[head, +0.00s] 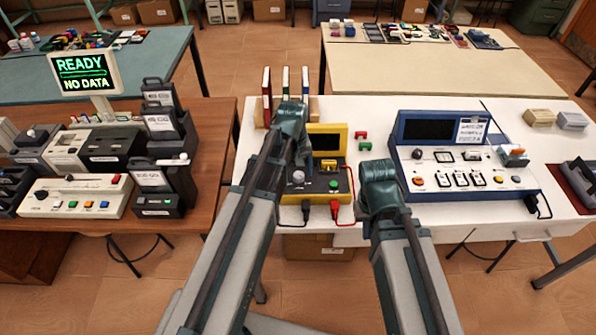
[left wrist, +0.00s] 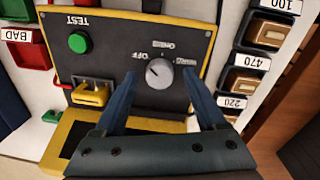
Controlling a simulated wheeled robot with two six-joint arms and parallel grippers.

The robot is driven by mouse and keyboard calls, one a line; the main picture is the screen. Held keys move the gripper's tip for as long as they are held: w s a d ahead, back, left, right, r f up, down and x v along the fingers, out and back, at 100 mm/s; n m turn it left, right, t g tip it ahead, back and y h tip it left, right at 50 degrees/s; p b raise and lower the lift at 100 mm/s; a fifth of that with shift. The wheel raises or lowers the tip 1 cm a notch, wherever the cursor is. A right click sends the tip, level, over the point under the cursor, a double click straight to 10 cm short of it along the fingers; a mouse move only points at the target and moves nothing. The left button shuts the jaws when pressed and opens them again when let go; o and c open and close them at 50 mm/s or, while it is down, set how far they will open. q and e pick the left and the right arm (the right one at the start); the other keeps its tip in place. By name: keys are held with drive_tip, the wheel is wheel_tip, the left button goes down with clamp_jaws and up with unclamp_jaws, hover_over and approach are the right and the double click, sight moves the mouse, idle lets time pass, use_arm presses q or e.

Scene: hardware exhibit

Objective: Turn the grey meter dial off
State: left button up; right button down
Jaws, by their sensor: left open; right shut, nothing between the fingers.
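The meter is a yellow box (head: 328,131) with a dark front panel on the white table. Its round grey dial shows in the head view (head: 298,176) and in the left wrist view (left wrist: 159,73). Printed labels, OFF among them, surround the dial upside down in the wrist view. A pale mark on the dial faces the OFF side, but its exact setting is hard to read. My left gripper (left wrist: 160,77) is open, its fingers apart on either side of the dial; contact is not visible. My right gripper (head: 383,202) is shut and empty, right of the meter.
Black and red plugs (head: 335,211) are at the meter's front. Labelled parts (left wrist: 257,85) lie close by. A blue console (head: 460,180) stands to the right.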

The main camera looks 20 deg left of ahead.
sight(295, 175)
use_arm(q)
wheel_tip(295, 175, up, 14)
drive_tip(key=p, duration=1.3)
drive_tip(key=shift+s+a+p, duration=0.2)
drive_tip(key=shift+a+p, duration=0.15)
drive_tip(key=shift+p, duration=0.05)
use_arm(e)
wheel_tip(295, 175, up, 14)
use_arm(q)
drive_tip(key=shift+f, duration=0.15)
use_arm(e)
drive_tip(key=shift+f, duration=0.15)
